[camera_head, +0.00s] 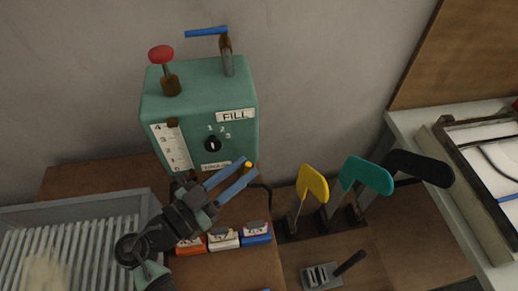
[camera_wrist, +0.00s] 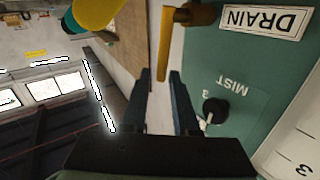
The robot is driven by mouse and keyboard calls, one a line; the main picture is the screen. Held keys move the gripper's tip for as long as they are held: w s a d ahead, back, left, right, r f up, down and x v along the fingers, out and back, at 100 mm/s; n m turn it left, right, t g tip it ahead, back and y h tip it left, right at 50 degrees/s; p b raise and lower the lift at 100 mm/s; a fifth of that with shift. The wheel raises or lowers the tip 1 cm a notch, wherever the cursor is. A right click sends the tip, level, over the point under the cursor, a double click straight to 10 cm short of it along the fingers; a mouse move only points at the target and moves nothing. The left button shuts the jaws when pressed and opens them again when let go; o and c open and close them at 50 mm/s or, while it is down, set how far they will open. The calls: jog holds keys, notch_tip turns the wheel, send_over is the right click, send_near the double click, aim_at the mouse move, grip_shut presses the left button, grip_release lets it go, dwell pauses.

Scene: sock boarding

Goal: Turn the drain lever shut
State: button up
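The drain lever (camera_wrist: 166,45) is a yellow bar on a brass-coloured pivot beside the DRAIN label (camera_wrist: 262,20) in the wrist view, on the side of the green box (camera_head: 200,105). In the head view only a small yellow bit of the lever (camera_head: 248,165) shows near my fingertips. My gripper (camera_head: 246,170) is open, with its two fingers apart at the box's lower right. In the wrist view the lever's free end lies between the fingertips (camera_wrist: 160,80); I cannot tell whether either finger touches it.
A blue fill lever (camera_head: 206,32) and a red knob (camera_head: 161,54) top the box. A black dial (camera_wrist: 214,110) is near the fingers. Small coloured boxes (camera_head: 224,238) lie below; yellow (camera_head: 313,184), teal (camera_head: 367,175) and black (camera_head: 420,168) boards stand right. A ribbed grey tray (camera_head: 80,215) is left.

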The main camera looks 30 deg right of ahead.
jog(key=p+x, duration=0.1)
jog(key=x, duration=0.4)
jog(key=shift+w+d, duration=0.15)
grip_shut()
dwell(1.3)
